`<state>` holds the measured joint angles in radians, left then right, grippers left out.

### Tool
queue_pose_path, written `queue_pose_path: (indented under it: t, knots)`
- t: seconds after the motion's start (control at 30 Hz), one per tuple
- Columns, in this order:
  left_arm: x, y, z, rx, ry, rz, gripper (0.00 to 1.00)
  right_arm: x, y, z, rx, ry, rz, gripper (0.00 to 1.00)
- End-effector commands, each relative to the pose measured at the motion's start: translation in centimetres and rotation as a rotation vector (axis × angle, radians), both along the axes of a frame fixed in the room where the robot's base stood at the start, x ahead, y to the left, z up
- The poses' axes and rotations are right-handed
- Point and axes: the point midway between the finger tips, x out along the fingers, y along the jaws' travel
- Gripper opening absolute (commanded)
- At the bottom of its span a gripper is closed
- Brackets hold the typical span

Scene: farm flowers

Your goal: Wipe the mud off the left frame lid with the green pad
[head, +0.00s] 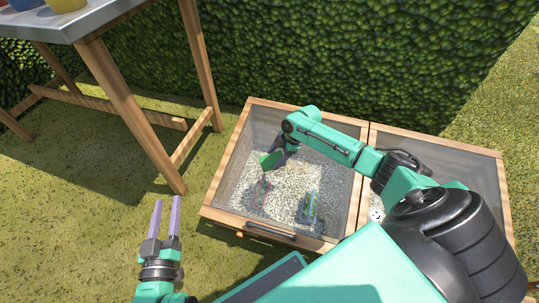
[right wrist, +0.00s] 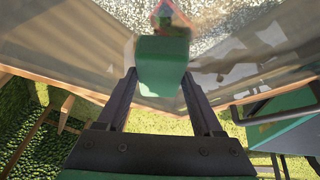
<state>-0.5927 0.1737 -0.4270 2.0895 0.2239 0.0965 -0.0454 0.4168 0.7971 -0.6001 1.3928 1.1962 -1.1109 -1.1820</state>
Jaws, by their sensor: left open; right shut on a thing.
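The left frame lid (head: 323,242) is a wooden-edged clear panel with a dark handle (head: 270,232) on its front edge. My right gripper (head: 275,155) is over this lid, shut on the green pad (head: 266,161). In the right wrist view the pad (right wrist: 162,62) sits between the two dark fingers, in front of the panel. I cannot tell whether the pad touches the panel. Brownish smears show on the panel in the right wrist view, but I cannot tell mud from reflections. My left gripper (head: 166,208) is open and empty over the grass, left of the frame.
The right frame lid (head: 445,145) adjoins on the right, partly hidden by my right arm. A wooden-legged table (head: 75,28) with pots stands at the upper left. A hedge (head: 330,50) runs behind.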

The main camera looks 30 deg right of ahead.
Motion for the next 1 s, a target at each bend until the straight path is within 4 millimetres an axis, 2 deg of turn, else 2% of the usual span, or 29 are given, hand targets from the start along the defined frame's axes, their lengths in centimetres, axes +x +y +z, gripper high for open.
queue_pose_path:
  t: [0.03, 0.27, 1.0]
  knots:
    - [0.0, 0.0, 0.8, 0.000, 0.000, 0.000, 0.50, -0.5, -0.4, 0.4, -0.001, 0.004, -0.001, 0.16]
    - [0.0, 0.0, 1.2, 0.000, 0.000, 0.000, 0.50, -1.2, -1.0, 0.1, 0.000, 0.001, -0.001, 0.16]
    - [0.0, 0.0, 4.7, 0.000, 0.000, 0.000, 0.50, -6.1, -5.3, -0.1, -0.002, 0.007, 0.000, 0.16]
